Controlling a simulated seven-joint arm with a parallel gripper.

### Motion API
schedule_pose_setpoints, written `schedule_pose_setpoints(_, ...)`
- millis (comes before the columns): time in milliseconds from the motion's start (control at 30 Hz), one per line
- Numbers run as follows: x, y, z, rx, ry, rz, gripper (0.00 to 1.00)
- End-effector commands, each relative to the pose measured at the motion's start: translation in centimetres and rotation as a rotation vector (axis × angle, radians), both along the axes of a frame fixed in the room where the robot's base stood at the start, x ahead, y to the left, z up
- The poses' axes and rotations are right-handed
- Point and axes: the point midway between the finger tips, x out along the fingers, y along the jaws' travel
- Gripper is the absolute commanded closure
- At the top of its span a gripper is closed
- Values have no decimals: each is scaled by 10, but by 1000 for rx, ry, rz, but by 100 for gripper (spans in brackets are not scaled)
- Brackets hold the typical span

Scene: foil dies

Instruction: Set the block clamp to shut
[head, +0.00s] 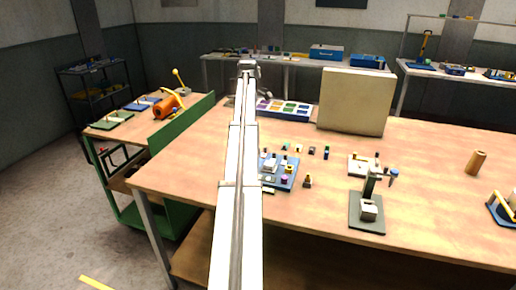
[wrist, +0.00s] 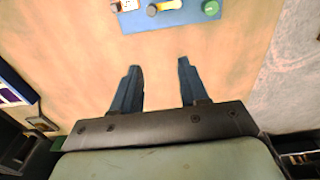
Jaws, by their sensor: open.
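My gripper (wrist: 158,64) is open and empty in the wrist view, its two dark fingers apart over bare tabletop. In the head view my arm hides most of the area around it. I cannot tell for certain which fixture is the block clamp. A blue-based fixture with a yellow handle (head: 505,202) is cut off at the right edge. My gripper is well away from both.
A blue board (wrist: 179,18) with small parts lies beyond my fingertips in the wrist view. In the head view, a large beige panel (head: 354,101) stands at the back, a brown cylinder (head: 476,162) at right. A green cart (head: 160,215) adjoins the left side.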

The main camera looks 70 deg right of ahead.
Motion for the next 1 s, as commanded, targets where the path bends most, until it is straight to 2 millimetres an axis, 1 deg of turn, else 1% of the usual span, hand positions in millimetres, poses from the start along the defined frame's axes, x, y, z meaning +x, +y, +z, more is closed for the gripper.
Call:
schedule_pose_setpoints(33, -15, -4, 4, 3, 10, -9, 56)
schedule_pose_setpoints(133, -34, -7, 8, 11, 25, -15, 56)
schedule_pose_setpoints(267, -43, -8, 7, 15, 33, -18, 56)
schedule_pose_setpoints(367, -43, -7, -1, 16, 34, -18, 56)
schedule_pose_setpoints(467, -43, -7, -14, 16, 34, -18, 56)
schedule_pose_setpoints(800, -43, -7, -74, 16, 33, -18, 56)
schedule_pose_setpoints(1000, -42, -7, -105, 15, 33, -18, 56)
